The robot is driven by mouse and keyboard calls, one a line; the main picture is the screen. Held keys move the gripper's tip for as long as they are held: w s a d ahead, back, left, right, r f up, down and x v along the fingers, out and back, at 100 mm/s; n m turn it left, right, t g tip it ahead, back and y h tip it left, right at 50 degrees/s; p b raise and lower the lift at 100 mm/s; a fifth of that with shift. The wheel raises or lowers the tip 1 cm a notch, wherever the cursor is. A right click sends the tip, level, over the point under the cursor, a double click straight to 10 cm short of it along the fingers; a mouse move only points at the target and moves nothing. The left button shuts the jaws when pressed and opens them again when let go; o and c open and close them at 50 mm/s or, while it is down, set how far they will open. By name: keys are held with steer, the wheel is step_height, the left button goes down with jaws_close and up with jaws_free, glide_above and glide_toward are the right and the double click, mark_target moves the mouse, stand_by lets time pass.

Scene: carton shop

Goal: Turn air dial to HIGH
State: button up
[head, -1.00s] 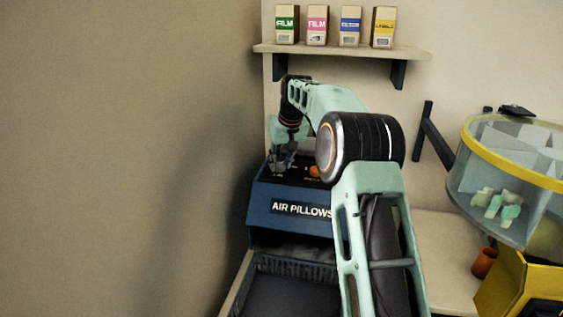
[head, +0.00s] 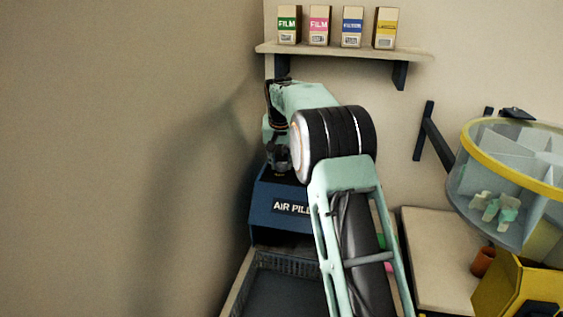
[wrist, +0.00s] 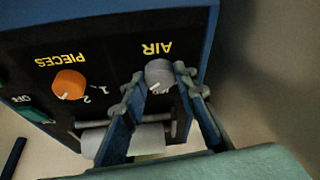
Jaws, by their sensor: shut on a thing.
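The blue air pillow machine (head: 262,217) stands in the corner, its sign partly covered by my arm. The wrist view shows its black top panel (wrist: 107,72) upside down. The grey air dial (wrist: 158,72) sits by the yellow word AIR, with a pale pointer mark at its lower edge. My gripper (wrist: 157,80) is shut on the air dial, one finger on each side. In the head view my gripper (head: 279,163) is over the machine's top. The dial's scale lettering is mostly hidden by the fingers.
An orange PIECES dial (wrist: 68,84) and a green OFF switch (wrist: 27,108) are on the same panel. A dark crate (head: 250,283) is in front of the machine. A shelf (head: 340,51) with several film boxes hangs above. A clear, yellow-rimmed bin (head: 475,146) is at right.

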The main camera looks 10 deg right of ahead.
steer(key=o, duration=1.2)
steer(key=shift+c, duration=0.2)
steer(key=shift+r, duration=0.1)
steer(key=v, duration=1.2)
steer(key=shift+w, duration=0.1)
steer(key=shift+a, duration=0.1)
